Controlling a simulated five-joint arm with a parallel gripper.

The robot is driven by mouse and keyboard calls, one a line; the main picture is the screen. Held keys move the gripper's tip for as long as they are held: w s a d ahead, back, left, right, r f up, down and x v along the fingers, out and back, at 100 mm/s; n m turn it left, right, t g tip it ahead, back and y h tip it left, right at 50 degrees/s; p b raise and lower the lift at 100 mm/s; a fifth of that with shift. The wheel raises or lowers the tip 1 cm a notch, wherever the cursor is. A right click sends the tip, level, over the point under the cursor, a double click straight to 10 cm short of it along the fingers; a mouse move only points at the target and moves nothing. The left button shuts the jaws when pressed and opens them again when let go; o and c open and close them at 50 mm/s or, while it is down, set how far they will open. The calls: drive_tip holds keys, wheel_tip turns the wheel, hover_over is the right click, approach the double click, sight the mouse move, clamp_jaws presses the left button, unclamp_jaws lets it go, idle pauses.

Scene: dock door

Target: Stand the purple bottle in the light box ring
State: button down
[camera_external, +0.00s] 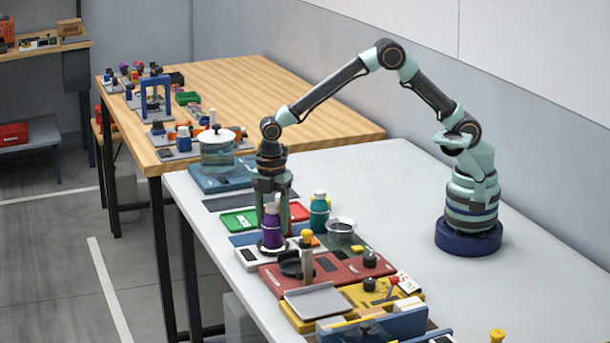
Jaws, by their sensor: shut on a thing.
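The purple bottle (272,229) has a pale cap and is upright between the fingers of my gripper (272,208), which points straight down and is shut on it. The light box (247,257) is a low white box with a dark panel near the table's left edge. Its dark ring (262,248) shows around the foot of the bottle. The bottle's base is at the ring in this view. I cannot tell whether it rests on the box or is slightly above it.
A teal bottle (319,214) stands close at the right, with a metal bowl (341,228) beside it. A green tray (235,220) lies behind.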

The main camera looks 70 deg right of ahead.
drive_tip(key=shift+f, duration=0.35)
drive_tip(key=shift+c, duration=1)
unclamp_jaws()
